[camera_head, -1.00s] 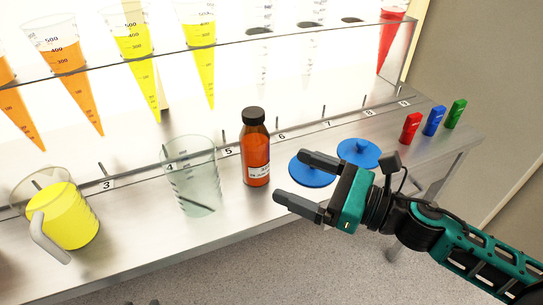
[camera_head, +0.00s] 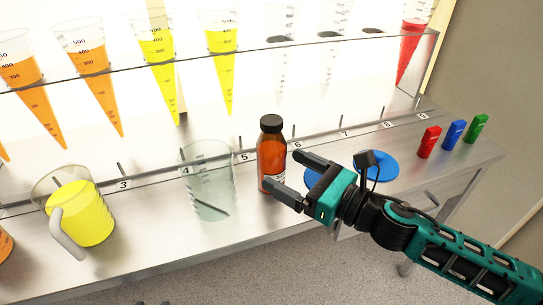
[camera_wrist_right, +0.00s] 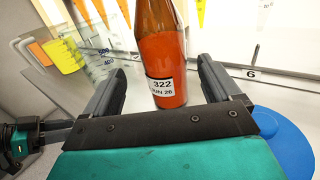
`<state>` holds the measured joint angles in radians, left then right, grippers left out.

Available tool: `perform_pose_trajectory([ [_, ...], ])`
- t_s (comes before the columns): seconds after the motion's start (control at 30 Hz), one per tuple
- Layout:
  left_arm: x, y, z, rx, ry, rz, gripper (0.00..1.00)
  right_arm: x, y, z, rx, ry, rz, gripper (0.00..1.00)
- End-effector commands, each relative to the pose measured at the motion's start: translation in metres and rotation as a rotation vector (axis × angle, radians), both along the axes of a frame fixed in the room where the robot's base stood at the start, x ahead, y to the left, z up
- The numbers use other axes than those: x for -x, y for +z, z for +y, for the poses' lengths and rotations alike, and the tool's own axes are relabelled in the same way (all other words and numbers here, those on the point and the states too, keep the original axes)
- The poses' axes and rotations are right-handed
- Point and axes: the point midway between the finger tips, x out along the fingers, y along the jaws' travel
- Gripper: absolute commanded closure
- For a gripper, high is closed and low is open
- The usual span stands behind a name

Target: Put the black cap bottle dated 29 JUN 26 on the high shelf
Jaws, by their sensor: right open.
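The black cap bottle (camera_head: 271,143) is brown-orange glass and stands upright on the metal bench near mark 5. In the right wrist view the bottle (camera_wrist_right: 149,45) carries a white label reading "322" and "JUN 26"; the day is not legible. My right gripper (camera_head: 285,171) is open at the bottle's right side, its fingers pointing at it. In the right wrist view the bottle appears between the two fingers of the gripper (camera_wrist_right: 160,80), with gaps on both sides. Part of my left gripper (camera_wrist_right: 55,130) seems to show at that view's left edge; its jaws are unclear.
An empty clear beaker (camera_head: 208,185) stands left of the bottle, and a jug of yellow liquid (camera_head: 85,215) further left. A blue lid (camera_head: 378,168) lies right, partly behind my gripper. Red, blue and green blocks stand at the far right. A clear-edged ledge with cones (camera_head: 222,50) runs behind.

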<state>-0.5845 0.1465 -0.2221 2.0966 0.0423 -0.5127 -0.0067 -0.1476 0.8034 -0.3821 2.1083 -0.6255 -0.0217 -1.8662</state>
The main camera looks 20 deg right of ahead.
Motion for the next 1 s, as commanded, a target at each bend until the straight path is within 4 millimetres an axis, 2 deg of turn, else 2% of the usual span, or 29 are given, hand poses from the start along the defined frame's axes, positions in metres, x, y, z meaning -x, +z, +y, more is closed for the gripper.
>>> perform_pose_trajectory([
  [0.17,0.000,-0.001,0.001,-0.001,0.001,0.001,0.57,-0.009,0.000,0.004,-0.002,-0.001,-0.001,0.10],
  [0.5,0.000,-0.003,0.001,-0.001,0.001,0.003,0.57,-0.041,-0.002,0.022,-0.003,0.000,-0.002,0.10],
  [0.87,0.000,-0.001,0.000,0.000,0.000,0.000,0.57,-0.046,-0.003,0.026,-0.001,0.000,0.001,0.10],
  [1.0,0.000,-0.001,0.000,0.000,0.000,0.000,0.57,-0.046,-0.003,0.026,-0.001,0.000,0.001,0.22],
])
